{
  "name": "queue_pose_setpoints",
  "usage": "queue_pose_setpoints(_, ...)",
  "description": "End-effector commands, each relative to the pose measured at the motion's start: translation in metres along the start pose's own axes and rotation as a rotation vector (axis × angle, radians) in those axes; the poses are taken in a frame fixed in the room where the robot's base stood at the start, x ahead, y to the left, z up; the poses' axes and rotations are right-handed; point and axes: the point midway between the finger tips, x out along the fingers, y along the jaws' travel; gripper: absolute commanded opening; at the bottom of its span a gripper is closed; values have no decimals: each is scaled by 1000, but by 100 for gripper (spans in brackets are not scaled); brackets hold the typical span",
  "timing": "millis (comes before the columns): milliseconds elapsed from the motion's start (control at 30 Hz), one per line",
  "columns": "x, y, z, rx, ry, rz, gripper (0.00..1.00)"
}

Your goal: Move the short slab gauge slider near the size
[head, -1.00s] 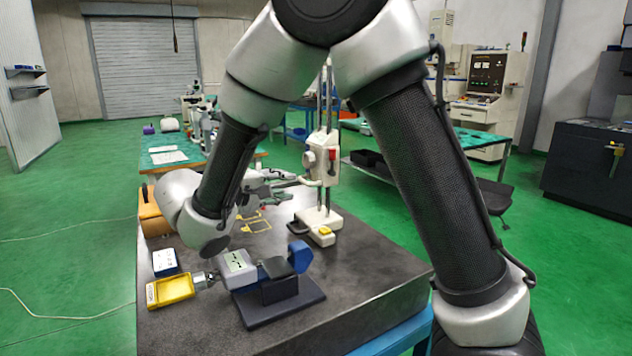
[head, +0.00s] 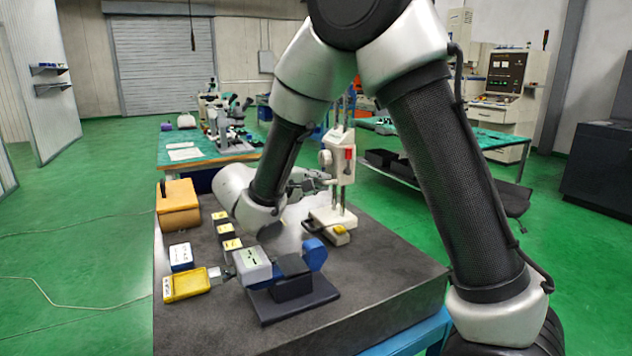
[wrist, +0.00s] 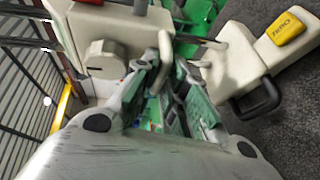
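The white gauge stands upright on the dark slab in the head view. Its white slider block (head: 343,155) with a round knob and a red part rides on the upright columns above a white base (head: 330,217). In the wrist view the slider (wrist: 98,42) and its knob (wrist: 106,60) fill the upper left. My gripper (head: 322,181) is at the left side of the slider. In the wrist view its fingers (wrist: 167,85) are apart, close to a white curved arm of the gauge; I cannot tell whether they touch it. A yellow ZERO button (wrist: 287,29) sits on the base.
The dark slab (head: 390,270) also holds a blue-and-grey micrometer (head: 255,265) in a stand, a yellow case (head: 187,284), a white-topped block (head: 181,256), several yellow-topped blocks (head: 226,230) and an orange box (head: 178,206). The slab's right front is clear.

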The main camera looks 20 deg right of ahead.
Motion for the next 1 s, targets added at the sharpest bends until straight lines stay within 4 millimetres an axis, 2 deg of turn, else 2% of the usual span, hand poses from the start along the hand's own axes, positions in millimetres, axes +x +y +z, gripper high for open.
queue_pose_setpoints(467, -1, 3, 0, 1, 0, 0, 0)
queue_pose_setpoints(500, -1, 3, 0, 1, 0, 0, 13)
queue_pose_setpoints(600, -1, 3, 0, 1, 0, 0, 31)
queue_pose_setpoints(900, -1, 3, 0, 0, 0, 0, 31)
queue_pose_setpoints(1000, -7, 3, -1, 1, 1, 0, 31)
